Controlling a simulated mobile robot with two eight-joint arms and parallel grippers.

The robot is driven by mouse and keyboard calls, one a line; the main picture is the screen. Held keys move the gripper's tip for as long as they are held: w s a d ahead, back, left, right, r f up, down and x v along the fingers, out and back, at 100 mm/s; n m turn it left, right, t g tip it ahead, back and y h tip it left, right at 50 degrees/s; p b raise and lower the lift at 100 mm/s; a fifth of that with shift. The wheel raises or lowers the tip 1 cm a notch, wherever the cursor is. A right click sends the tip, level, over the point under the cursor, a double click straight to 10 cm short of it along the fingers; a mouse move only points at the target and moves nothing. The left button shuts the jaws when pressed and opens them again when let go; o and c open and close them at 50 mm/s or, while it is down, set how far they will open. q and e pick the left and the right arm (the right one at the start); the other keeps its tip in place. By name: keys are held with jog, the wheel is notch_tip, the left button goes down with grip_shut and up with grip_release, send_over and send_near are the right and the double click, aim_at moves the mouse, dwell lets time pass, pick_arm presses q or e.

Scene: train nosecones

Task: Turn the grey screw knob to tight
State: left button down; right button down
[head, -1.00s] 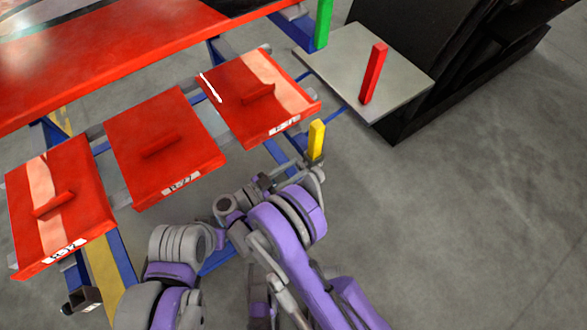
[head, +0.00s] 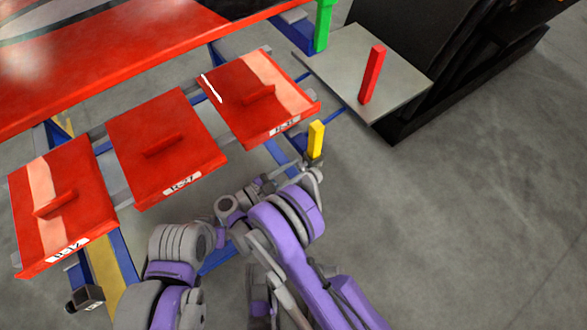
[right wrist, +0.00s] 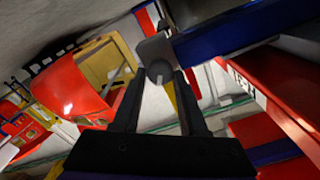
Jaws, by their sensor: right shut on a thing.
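The grey screw knob (right wrist: 157,52) shows in the right wrist view at the tips of my right gripper (right wrist: 160,78). The two dark fingers are shut on it, one on each side of its lower part. A blue beam (right wrist: 225,28) runs right beside the knob. In the head view my right arm reaches up near the yellow post (head: 316,139); the knob is too small or hidden to make out there. I cannot tell from these frames how tight the knob is. My left gripper is not visible.
Red panels with handles, the middle one (head: 165,148) among them, lie on a blue frame at left. Open floor (head: 470,220) lies right.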

jog(key=m, duration=0.4)
jog(key=shift+m, duration=0.4)
jog(key=m, duration=0.3)
jog(key=shift+f+m, duration=0.1)
jog(key=shift+m, duration=0.2)
jog(key=m, duration=0.7)
jog(key=shift+f+p, duration=0.1)
jog(key=shift+p, duration=0.2)
jog(key=m, duration=0.3)
jog(key=shift+m, duration=0.4)
jog(key=m, duration=0.3)
jog(key=shift+w+m, duration=0.1)
jog(key=shift+m, duration=3.9)
